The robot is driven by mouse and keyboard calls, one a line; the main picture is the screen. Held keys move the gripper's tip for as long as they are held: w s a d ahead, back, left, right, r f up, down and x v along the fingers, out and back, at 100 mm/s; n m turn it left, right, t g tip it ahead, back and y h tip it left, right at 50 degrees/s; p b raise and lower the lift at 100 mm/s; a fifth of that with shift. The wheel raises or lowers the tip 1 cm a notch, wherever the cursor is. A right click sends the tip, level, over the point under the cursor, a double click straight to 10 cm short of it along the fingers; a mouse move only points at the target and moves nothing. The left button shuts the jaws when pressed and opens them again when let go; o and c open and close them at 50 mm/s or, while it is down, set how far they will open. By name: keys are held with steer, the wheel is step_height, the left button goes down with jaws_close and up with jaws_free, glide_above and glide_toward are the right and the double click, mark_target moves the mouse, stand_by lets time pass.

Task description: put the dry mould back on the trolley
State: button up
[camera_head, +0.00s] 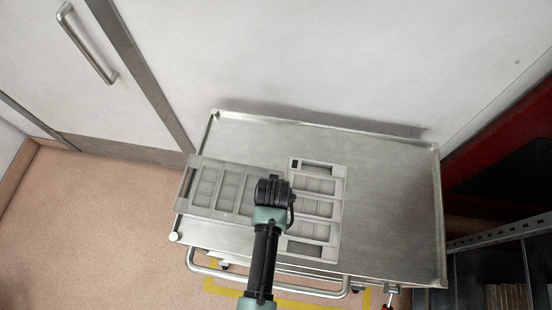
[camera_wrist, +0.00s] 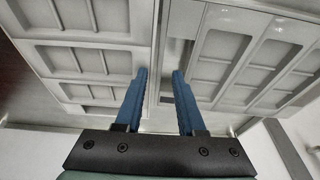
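Two pale grey moulds with rectangular pockets lie on the steel trolley top (camera_head: 395,200). The left mould (camera_head: 188,187) lies crosswise, its outer end at or slightly over the trolley's left rim. The right mould (camera_head: 340,187) lies lengthwise near the middle, with a small black square at its far left corner. I cannot tell which is the dry one. My gripper (camera_head: 272,184) is over their adjoining edges and hides part of both.
The trolley's right part is bare. A push handle (camera_head: 265,287) runs along its near side. A white wall stands behind, with a handled door (camera_head: 88,45) at the left. A metal rack (camera_head: 500,240) and a red unit (camera_head: 500,125) stand at the right.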

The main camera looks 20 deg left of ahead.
steer(key=shift+r, duration=0.4)
steer(key=v, duration=1.1)
steer(key=shift+r, duration=0.35)
steer(key=shift+s, duration=0.15)
steer(key=w+d+r+t, duration=0.1)
steer(key=w+r+t, duration=0.4)
steer(key=r, duration=0.5)
steer(key=w+d+r+m+t+y, duration=0.1)
steer(key=w+r+t, duration=0.1)
steer(key=w+r, duration=0.65)
steer(key=w+d+r+t, duration=0.1)
steer(key=w+r+t, duration=0.3)
steer(key=r, duration=0.7)
steer(key=d+r+t, duration=0.3)
steer(key=r+t, duration=0.3)
steer(key=r, duration=1.1)
steer(key=s+d+r+t+h, duration=0.1)
steer(key=s+d+r+t, duration=0.1)
steer(key=s+r, duration=0.4)
steer(key=s+d+r+m+t+h, duration=0.1)
steer(key=s+r+t, duration=0.4)
steer(key=r, duration=0.8)
steer(key=shift+s+d+r+m, duration=0.15)
steer(key=shift+s+d+m, duration=0.15)
steer(key=shift+s+d, duration=0.25)
